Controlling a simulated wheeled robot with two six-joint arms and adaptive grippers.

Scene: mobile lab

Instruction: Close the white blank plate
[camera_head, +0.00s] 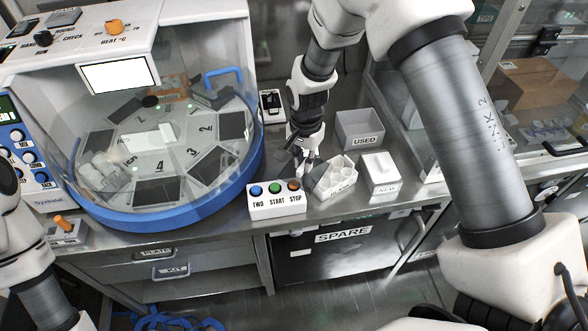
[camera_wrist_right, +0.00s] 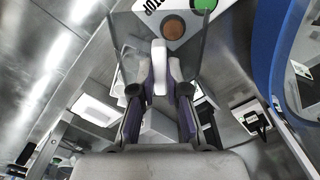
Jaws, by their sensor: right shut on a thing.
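My right gripper (camera_head: 303,160) points down over the counter, just behind the button box, and shows in the right wrist view (camera_wrist_right: 160,85). It is shut on a narrow white thing (camera_wrist_right: 160,62), seen from above between the fingers. Dark see-through panels stand on both sides of it; I cannot tell whether they belong to the held thing. A white plate-like piece (camera_head: 150,138) lies on the carousel under the machine's clear cover. I cannot tell which of these is the blank plate. My left gripper is out of view; only its arm shows at lower left.
The button box (camera_head: 277,205) is at the counter's front edge. A white tray with round wells (camera_head: 337,181), a white NEW box (camera_head: 380,172) and a grey USED bin (camera_head: 360,127) stand to the right. The machine's blue rim (camera_head: 205,205) is close on the left.

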